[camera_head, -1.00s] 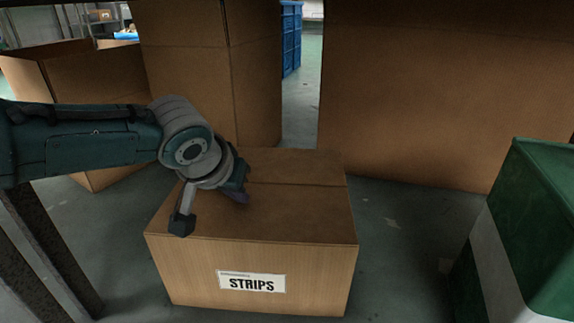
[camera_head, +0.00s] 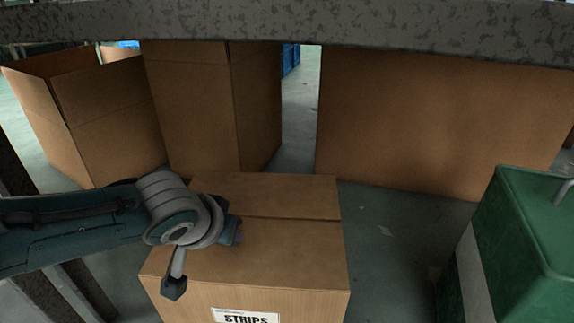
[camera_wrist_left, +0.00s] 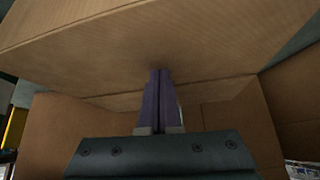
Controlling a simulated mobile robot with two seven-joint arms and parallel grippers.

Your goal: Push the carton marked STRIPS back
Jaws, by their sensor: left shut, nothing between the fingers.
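The brown carton marked STRIPS (camera_head: 300,258) stands on the floor at lower centre in the head view. Its label is partly cut off by the bottom edge of the picture. My left gripper (camera_head: 238,237) is over the carton's top, left of its middle. In the left wrist view its two purple fingers (camera_wrist_left: 160,92) are pressed together with nothing between them, pointing at a brown cardboard face (camera_wrist_left: 150,45). I cannot tell whether the fingertips touch it. My right gripper does not show.
Tall brown boxes (camera_head: 205,110) stand behind the carton at left, and a wide one (camera_head: 430,125) at back right. A narrow floor gap lies between them. A green and white container (camera_head: 530,230) stands at right. A grey beam (camera_head: 300,20) crosses the top.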

